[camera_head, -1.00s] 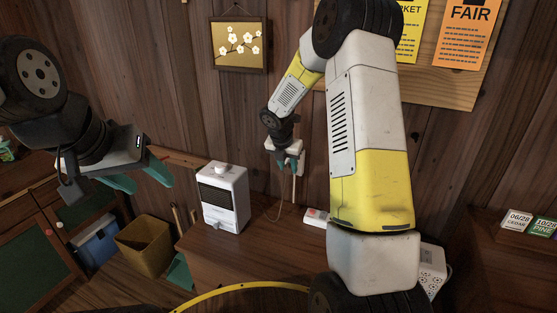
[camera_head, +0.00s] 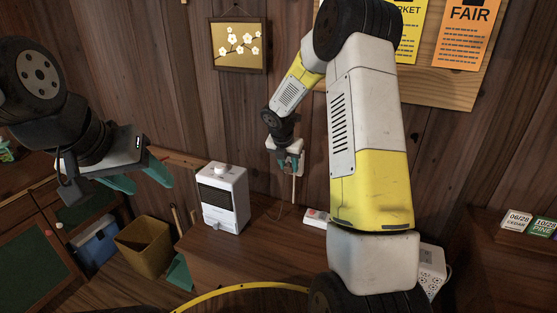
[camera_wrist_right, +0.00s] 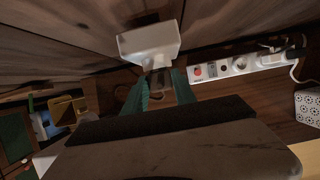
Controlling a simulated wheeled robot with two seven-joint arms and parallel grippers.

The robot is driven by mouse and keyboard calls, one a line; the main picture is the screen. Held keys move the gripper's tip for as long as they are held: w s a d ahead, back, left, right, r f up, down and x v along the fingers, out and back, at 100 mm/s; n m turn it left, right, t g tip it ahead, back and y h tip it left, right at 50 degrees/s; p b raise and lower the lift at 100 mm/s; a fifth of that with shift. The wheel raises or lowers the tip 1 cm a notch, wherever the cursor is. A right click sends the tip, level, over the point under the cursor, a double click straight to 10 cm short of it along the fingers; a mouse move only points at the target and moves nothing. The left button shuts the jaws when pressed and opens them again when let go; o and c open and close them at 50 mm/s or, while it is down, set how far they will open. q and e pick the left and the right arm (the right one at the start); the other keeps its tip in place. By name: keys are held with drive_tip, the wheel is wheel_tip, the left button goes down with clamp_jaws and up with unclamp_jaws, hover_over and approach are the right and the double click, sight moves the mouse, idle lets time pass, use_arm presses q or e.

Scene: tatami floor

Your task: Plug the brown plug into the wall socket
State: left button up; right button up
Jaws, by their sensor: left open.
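The white wall socket (camera_wrist_right: 150,43) is fixed to the wooden wall, just beyond my right fingertips in the right wrist view. My right gripper (camera_wrist_right: 160,82) has its teal fingers on either side of the brown plug (camera_wrist_right: 161,94) and is shut on it. The plug's front is at or very near the socket's lower edge; I cannot tell whether its prongs are in. In the head view my right gripper (camera_head: 289,163) is against the wall at the socket, which it largely covers. My left gripper (camera_head: 152,178) is open and empty at the left, away from the wall.
A white heater-like box (camera_head: 224,197) stands on the wooden desk (camera_head: 262,250). A white power strip (camera_wrist_right: 240,66) lies near the wall, with a black plug in its right end. A perforated white box (camera_head: 432,272) is at the right. A bin (camera_head: 146,246) stands at the left.

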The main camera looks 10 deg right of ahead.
drive_tip(key=o, duration=0.4)
drive_tip(key=v, duration=0.7)
drive_tip(key=shift+r, duration=0.4)
drive_tip(key=shift+s+a, duration=0.1)
